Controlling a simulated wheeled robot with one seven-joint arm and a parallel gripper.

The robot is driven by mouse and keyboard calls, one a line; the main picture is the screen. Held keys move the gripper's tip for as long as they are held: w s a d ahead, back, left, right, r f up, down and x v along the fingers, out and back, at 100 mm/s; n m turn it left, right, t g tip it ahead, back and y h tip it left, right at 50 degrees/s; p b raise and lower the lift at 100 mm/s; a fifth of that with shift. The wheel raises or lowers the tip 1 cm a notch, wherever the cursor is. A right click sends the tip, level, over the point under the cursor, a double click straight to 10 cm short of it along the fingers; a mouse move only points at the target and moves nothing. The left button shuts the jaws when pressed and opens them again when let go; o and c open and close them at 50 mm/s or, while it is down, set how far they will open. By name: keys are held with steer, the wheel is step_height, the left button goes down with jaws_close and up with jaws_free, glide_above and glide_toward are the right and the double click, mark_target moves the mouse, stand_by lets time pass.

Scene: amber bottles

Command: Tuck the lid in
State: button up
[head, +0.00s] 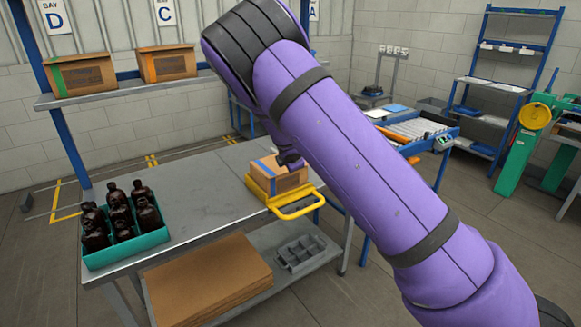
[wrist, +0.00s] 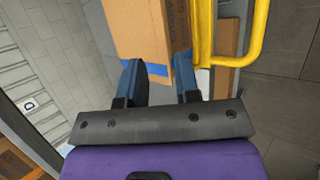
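A cardboard box (head: 284,181) with blue tape stands in a yellow holder with a loop handle (head: 298,207), at the right end of the grey table. The box (wrist: 138,28) also shows in the wrist view, with a blue strip and dark print on one side. My gripper (head: 291,163) is over the box in the head view, partly hidden by my arm. In the wrist view my gripper (wrist: 160,75) has its two blue fingers apart, with nothing seen held between them. The fingertips are close to the box; I cannot tell whether they touch it. The lid's exact position is unclear.
A teal crate (head: 128,249) of amber bottles (head: 121,213) stands on the table's left. The table middle (head: 195,190) is clear. Flat cardboard (head: 210,279) and a grey divider tray (head: 300,253) lie on the lower shelf. Two boxes sit on the back shelf (head: 130,90).

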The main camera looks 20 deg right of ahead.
steer(key=shift+v, duration=1.4)
steer(key=s+d+r+m+g, duration=0.1)
steer(key=s+d+r+m, duration=0.45)
steer(key=s+r, duration=0.35)
steer(key=s+d+r+m, duration=0.5)
steer(key=s+r+m, duration=0.2)
steer(key=s+r, duration=0.2)
steer(key=s+a+r+m, duration=0.1)
steer(key=s+r+m, duration=0.1)
steer(key=s, duration=0.8)
steer(key=s+a+r+m+g+y, duration=0.1)
steer(key=s+r+m, duration=0.2)
steer(key=s, duration=0.7)
steer(key=s+a+r+m+g+y, duration=0.1)
steer(key=s+a+r+m, duration=0.1)
steer(key=s, duration=0.8)
steer(key=shift+s+r, duration=0.2)
steer(key=shift+r, duration=0.05)
steer(key=shift+a+m, duration=0.15)
steer(key=shift+m, duration=0.1)
